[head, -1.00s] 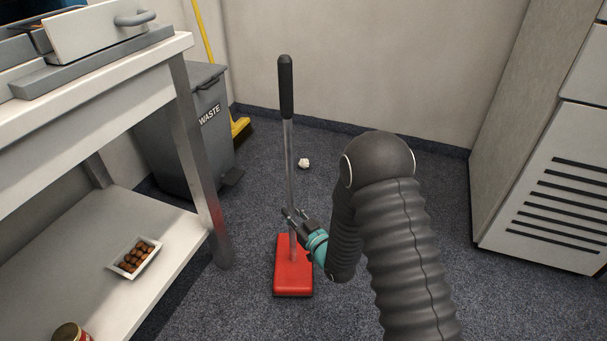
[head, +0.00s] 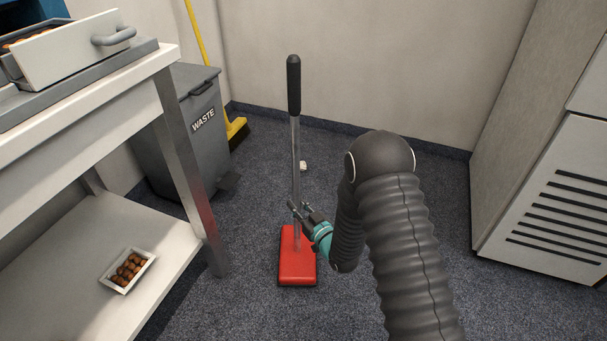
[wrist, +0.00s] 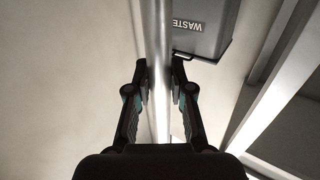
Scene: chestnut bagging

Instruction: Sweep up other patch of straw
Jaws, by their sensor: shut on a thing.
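A carpet sweeper with a red head (head: 297,262), a metal shaft and a black grip (head: 293,86) stands upright on the dark carpet. My gripper (head: 300,211) is shut on the lower part of its shaft, just above the red head. The wrist view shows the shaft (wrist: 156,60) between both fingers (wrist: 159,82). No straw can be made out on the carpet. A small pale crumpled thing (head: 303,166) lies on the floor behind the shaft.
A grey waste bin (head: 190,140) and a yellow broom (head: 236,128) stand at the back left. A bench (head: 185,165) with a tray of chestnuts (head: 121,285) on its lower shelf is on the left. A pale cabinet (head: 540,190) is on the right.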

